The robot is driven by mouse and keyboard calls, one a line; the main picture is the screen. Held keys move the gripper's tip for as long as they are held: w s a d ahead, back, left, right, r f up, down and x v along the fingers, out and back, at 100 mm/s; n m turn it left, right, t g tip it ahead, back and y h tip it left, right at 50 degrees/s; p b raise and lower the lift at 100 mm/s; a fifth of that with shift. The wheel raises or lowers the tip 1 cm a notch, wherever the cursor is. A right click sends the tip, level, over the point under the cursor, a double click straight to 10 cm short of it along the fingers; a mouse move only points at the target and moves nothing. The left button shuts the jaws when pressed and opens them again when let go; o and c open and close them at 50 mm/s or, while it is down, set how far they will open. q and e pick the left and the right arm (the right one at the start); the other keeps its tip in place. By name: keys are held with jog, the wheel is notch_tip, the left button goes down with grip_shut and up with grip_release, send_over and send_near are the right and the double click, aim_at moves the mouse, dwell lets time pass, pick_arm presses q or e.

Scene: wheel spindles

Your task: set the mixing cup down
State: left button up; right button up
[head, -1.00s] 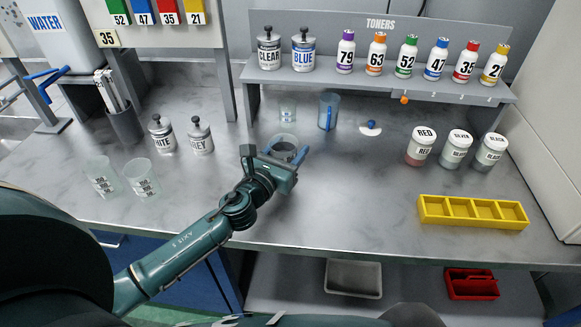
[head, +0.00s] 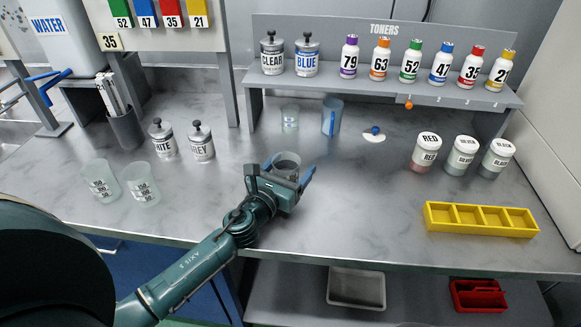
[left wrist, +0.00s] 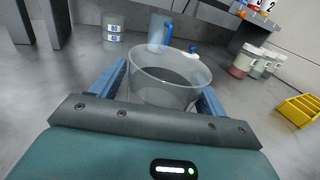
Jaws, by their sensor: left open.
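The mixing cup (head: 287,160), a clear see-through cup with an open rim, is upright on the near middle of the counter area. My left gripper (head: 287,176) is open, with its blue fingers on either side of the cup. In the left wrist view the cup (left wrist: 168,75) sits between the two spread fingers (left wrist: 162,95). Its lower part is hidden behind the gripper body, so I cannot tell whether its base touches the counter. My right gripper is not in view.
A clear cup (head: 290,118) and a blue jug (head: 332,117) stand behind. A white disc with a blue knob (head: 374,134) lies to their right. Two clear cups (head: 142,184) stand left. A yellow divided tray (head: 481,219) lies right. The counter (head: 365,200) right of the gripper is clear.

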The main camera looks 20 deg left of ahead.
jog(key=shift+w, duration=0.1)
pick_arm(q)
jog(key=shift+r, duration=0.2)
jog(key=s, duration=0.3)
jog(key=s+b, duration=0.1)
jog(key=s, duration=0.3)
jog(key=s+a, duration=0.1)
jog(key=s, duration=0.3)
jog(key=shift+a+f+b, duration=0.1)
jog(key=shift+f+b, duration=0.05)
jog(key=shift+b, duration=0.25)
jog(key=shift+s, duration=0.5)
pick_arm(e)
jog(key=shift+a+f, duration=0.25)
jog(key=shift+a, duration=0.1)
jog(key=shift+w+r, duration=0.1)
